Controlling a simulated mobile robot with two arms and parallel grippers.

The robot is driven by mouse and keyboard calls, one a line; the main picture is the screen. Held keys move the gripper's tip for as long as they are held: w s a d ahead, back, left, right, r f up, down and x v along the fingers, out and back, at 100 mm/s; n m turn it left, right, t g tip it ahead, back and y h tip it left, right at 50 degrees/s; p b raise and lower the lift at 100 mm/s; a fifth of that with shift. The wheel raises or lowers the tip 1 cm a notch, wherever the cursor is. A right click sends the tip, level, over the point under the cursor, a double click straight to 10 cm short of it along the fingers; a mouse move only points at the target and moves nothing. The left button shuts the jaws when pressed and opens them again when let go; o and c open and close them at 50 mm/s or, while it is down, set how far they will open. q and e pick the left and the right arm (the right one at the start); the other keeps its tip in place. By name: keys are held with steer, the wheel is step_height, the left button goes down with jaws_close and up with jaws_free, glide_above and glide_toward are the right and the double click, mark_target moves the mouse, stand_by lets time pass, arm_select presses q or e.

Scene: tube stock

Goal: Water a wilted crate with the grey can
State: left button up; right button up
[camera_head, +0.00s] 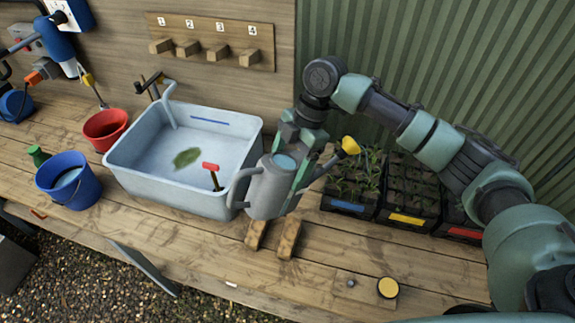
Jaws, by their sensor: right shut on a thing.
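The grey can (268,194) is upright, with water showing in its open top. Its handle is on the left, and its spout points right to a yellow rose (350,146) near the crates. My right gripper (297,163) is shut on the can at its back right side; the can partly hides the fingers. The blue-label crate (343,207) holds green seedlings, some tall. The yellow-label crate (407,219) shows dark soil with small, low plants. The red-label crate (466,233) is partly hidden by my right arm. My left gripper is not in view.
Two wooden blocks (289,238) lie just below the can; I cannot tell if it touches them. Left of it stands a pale basin (128,172) with a red-topped tool (211,167) and a leaf. A red bucket (106,124) and a blue bucket (58,172) stand further left.

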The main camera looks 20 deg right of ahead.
steer(key=shift+d+r+y+p, duration=0.1)
steer(key=shift+r+y+p, duration=0.3)
steer(key=shift+r+p, duration=0.45)
stand_by(1.6)
steer(key=shift+w+r, duration=0.1)
steer(key=shift+r, duration=0.15)
steer(key=shift+d, duration=0.1)
steer(key=shift+d+r+g+y+p, duration=0.2)
steer(key=shift+r+g+y+p, duration=0.15)
steer(key=shift+r+p, duration=0.3)
stand_by(3.2)
steer(key=shift+w+d+r+y, duration=0.1)
steer(key=shift+r+y, duration=0.15)
steer(key=shift+r, duration=0.05)
stand_by(1.0)
